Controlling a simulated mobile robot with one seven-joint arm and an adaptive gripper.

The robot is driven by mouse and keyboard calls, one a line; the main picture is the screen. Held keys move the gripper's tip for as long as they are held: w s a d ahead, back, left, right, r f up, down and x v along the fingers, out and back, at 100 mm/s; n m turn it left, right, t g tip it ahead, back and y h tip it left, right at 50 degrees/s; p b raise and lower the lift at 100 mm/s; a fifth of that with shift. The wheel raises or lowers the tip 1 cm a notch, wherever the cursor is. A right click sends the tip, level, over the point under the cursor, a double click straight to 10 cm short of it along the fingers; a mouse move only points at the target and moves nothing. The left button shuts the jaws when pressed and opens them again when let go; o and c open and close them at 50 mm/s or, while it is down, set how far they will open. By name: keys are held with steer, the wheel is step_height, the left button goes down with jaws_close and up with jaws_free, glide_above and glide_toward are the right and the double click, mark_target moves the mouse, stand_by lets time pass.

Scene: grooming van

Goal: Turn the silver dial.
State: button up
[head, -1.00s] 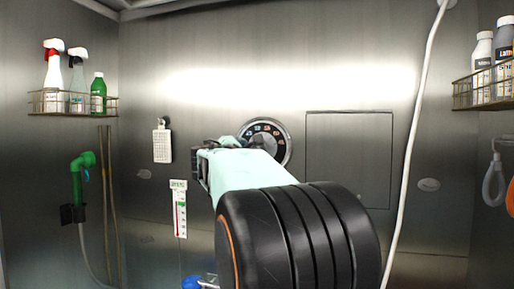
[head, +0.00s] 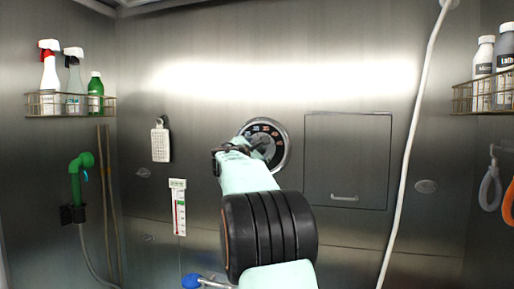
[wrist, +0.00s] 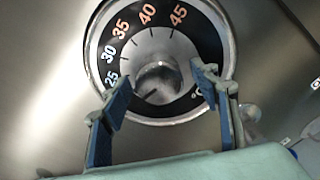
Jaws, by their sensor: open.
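The silver dial (wrist: 158,80) is a round knob at the centre of a black scale plate (wrist: 205,40) with a silver rim and orange and white numbers. In the wrist view it lies between and beyond the two blue-padded fingers of my gripper (wrist: 160,95). The fingers are open, one on each side of the knob; I cannot tell whether either touches it. In the head view the scale plate (head: 279,138) is on the back wall, and my arm and gripper (head: 238,146) hide its lower left part and most of the knob.
A closed wall panel (head: 347,160) with a handle is right of the dial. A white hose (head: 408,150) hangs further right. A thermometer card (head: 178,207) and a white hanging tag (head: 160,143) are left. Wire shelves with bottles, a green sprayer (head: 78,175) and a blue-knobbed lever (head: 195,281) also show.

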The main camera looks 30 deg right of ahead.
steer(key=shift+w, duration=0.1)
steer(key=c, duration=1.2)
steer(key=shift+o, duration=0.2)
steer(key=shift+f+m+b, duration=0.15)
steer(key=shift+m+b, duration=0.25)
steer(key=shift+b, duration=0.1)
steer(key=shift+f+m+b, duration=0.1)
steer(key=shift+m+b, duration=0.9)
steer(key=m+b, duration=0.3)
steer(key=m, duration=0.2)
steer(key=shift+b, duration=0.35)
steer(key=m+b, duration=0.2)
steer(key=m, duration=0.4)
steer(key=shift+r+m+b, duration=0.15)
steer(key=shift+m+b, duration=0.3)
steer(key=shift+m, duration=0.55)
steer(key=shift+r+m+b, duration=0.1)
steer(key=shift+m+b, duration=0.3)
steer(key=shift+m, duration=0.6)
